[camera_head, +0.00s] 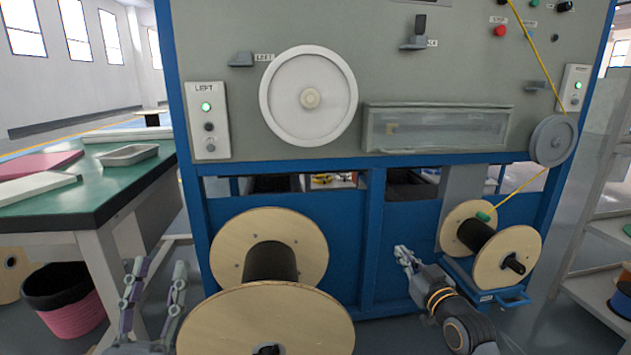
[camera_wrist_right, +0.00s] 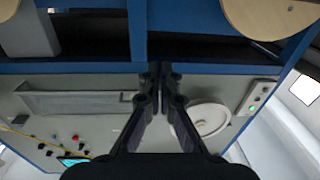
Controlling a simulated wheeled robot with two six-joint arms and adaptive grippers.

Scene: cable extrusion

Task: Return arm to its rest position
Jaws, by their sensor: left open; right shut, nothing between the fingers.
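My left gripper (camera_head: 154,290) is open and empty at the lower left of the head view, left of the large wooden spool (camera_head: 268,325). My right gripper (camera_head: 402,254) is shut and empty, between the large spool and the smaller wooden spool (camera_head: 520,250) on the right. In the right wrist view the shut fingers (camera_wrist_right: 160,80) point at the machine front, with nothing between them. The blue machine frame (camera_head: 365,235) stands behind both grippers. A yellow cable (camera_head: 520,187) runs from the small spool up past the grey pulley (camera_head: 553,140).
A green-topped table (camera_head: 100,200) with a grey tray (camera_head: 128,154) stands at the left. A pink bin (camera_head: 72,300) is under it. A grey shelf (camera_head: 600,200) stands at the far right. The small spool sits on a blue cart (camera_head: 512,299) close to my right arm.

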